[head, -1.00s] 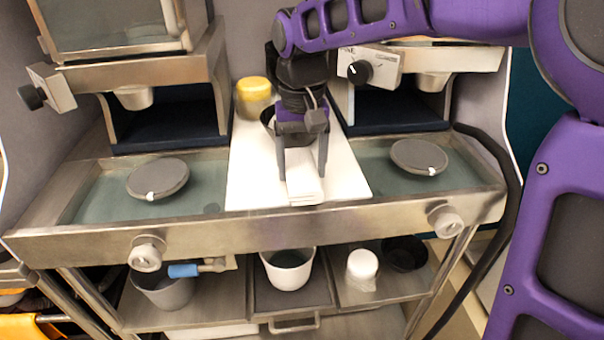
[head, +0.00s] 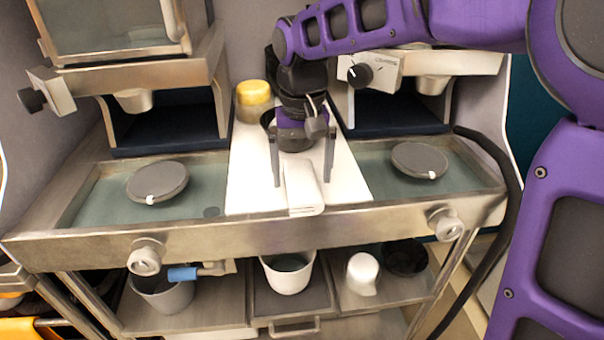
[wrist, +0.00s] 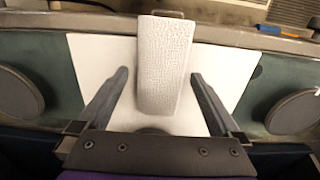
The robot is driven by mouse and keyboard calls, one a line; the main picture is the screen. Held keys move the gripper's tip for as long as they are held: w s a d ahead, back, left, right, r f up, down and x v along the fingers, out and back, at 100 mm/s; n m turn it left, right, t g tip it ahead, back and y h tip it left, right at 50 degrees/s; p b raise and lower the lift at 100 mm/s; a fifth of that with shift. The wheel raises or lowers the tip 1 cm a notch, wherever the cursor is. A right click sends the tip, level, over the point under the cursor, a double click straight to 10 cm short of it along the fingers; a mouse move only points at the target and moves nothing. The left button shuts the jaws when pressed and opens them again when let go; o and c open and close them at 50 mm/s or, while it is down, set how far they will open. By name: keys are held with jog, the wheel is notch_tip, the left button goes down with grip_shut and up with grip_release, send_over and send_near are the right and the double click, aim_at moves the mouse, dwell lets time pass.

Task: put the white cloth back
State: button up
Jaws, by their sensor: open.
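The white cloth (head: 302,186) lies folded in a long strip on the white board (head: 247,180), in the middle of the counter. Its near end reaches the counter's front edge. My gripper (head: 303,182) is open above the board, with one finger on each side of the cloth. In the wrist view the textured cloth (wrist: 163,65) lies between the two spread fingers (wrist: 160,78), and a gap shows on both sides. The cloth's far end is partly hidden behind my gripper in the head view.
Round grey lids sit in the left well (head: 157,181) and right well (head: 419,161). A yellow-topped jar (head: 254,100) and a dark bowl, mostly hidden, stand behind my gripper. The shelf below holds a white container (head: 288,272), a white cup (head: 362,273) and a grey bucket (head: 162,293).

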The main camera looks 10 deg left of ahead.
aim_at(302, 178)
notch_tip(302, 178, up, 11)
jog(key=p, duration=0.2)
dwell(0.3)
